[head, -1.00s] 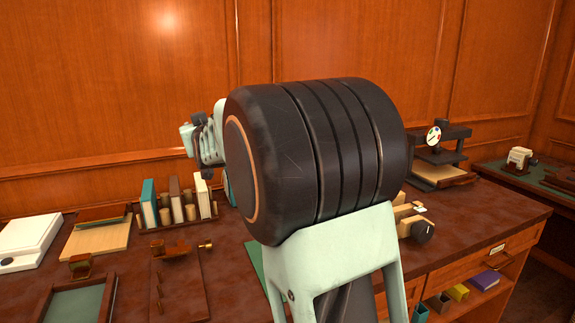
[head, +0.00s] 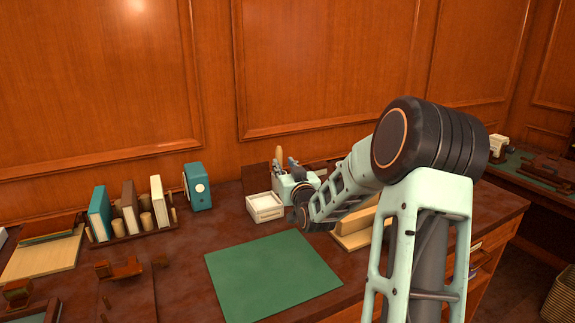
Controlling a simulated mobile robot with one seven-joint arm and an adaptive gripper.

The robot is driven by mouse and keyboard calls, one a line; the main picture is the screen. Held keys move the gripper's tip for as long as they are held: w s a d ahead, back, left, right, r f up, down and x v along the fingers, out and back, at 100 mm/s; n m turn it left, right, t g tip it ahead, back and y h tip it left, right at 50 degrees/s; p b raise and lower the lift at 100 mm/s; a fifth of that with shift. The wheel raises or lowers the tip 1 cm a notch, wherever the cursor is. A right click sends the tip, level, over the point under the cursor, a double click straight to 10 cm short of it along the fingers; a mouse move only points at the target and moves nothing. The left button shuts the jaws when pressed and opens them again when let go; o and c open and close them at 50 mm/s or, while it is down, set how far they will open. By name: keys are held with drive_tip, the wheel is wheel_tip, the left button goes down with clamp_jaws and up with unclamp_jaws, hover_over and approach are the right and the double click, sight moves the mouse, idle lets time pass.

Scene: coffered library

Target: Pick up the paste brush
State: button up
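I cannot make out the paste brush for certain. A tan, rounded, handle-like tip (head: 278,154) stands up at the back of the desk, but its lower part is hidden. My gripper (head: 288,172) appears to be beside that tip, at the far end of my mint and black arm. It is small and partly hidden by my wrist. Its fingers are not clear enough to tell whether they are open or shut, or whether they touch anything.
A white open box (head: 265,208) stands just left of my wrist. A green mat (head: 272,277) lies flat and clear in front. A teal box-shaped device (head: 198,187) and a book rack (head: 133,232) stand to the left. A tan wooden block (head: 357,234) lies beyond my arm.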

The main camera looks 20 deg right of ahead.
sight(280, 154)
drive_tip(key=shift+w+d+f, duration=0.1)
drive_tip(key=shift+w+d, duration=0.3)
drive_tip(key=shift+w, duration=1.35)
drive_tip(key=shift+w+d+r, duration=0.1)
drive_tip(key=shift+w+d, duration=0.35)
drive_tip(key=shift+w, duration=1.3)
drive_tip(key=shift+w+d+f, duration=0.1)
drive_tip(key=shift+w+d, duration=0.3)
drive_tip(key=shift+w, duration=1.35)
drive_tip(key=shift+c, duration=0.5)
clamp_jaws()
